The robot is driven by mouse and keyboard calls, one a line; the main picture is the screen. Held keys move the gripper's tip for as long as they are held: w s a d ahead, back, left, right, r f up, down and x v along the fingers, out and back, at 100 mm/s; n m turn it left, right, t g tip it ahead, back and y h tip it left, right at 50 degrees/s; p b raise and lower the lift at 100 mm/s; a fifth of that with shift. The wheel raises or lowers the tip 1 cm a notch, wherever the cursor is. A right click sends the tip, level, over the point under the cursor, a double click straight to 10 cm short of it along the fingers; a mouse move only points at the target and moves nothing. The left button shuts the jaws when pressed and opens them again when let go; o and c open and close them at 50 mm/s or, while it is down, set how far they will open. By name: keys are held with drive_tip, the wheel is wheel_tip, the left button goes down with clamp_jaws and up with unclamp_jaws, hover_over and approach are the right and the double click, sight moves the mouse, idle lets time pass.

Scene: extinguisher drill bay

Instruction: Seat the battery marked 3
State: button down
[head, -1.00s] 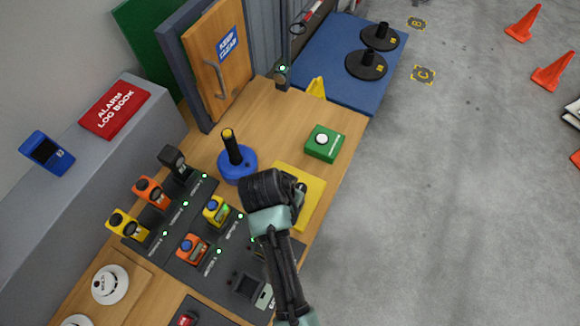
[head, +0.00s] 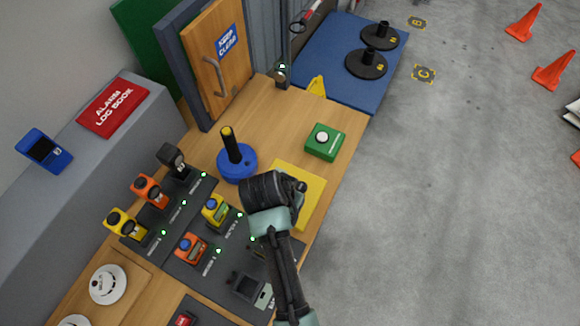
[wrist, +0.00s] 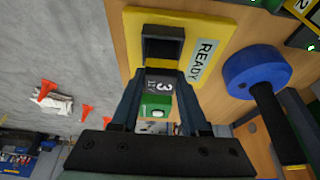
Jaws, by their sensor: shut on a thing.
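My gripper (wrist: 163,76) is shut on the battery marked 3 (wrist: 162,85), a dark grey block with a white 3, held between the two fingers. In the wrist view it lies in front of a yellow plate (wrist: 140,22) with a READY label and a black socket-like block (wrist: 163,45). The battery's far end meets this block in the picture; I cannot tell whether it is inside or only above. In the head view my gripper (head: 285,190) is over the yellow plate (head: 315,190), and my wrist hides the battery and block.
A blue round base with a black post (head: 237,160) stands close left of the plate. A green box with a white button (head: 323,142) is behind it. Dark docks holding yellow and orange devices (head: 193,248) fill the left. Bare wood (head: 290,115) lies farther back.

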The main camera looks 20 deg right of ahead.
drive_tip(key=shift+f+b, duration=0.3)
drive_tip(key=shift+f, duration=0.2)
idle(0.3)
unclamp_jaws()
idle(0.4)
drive_tip(key=shift+r+p, duration=3.5)
drive_tip(key=shift+p, duration=0.1)
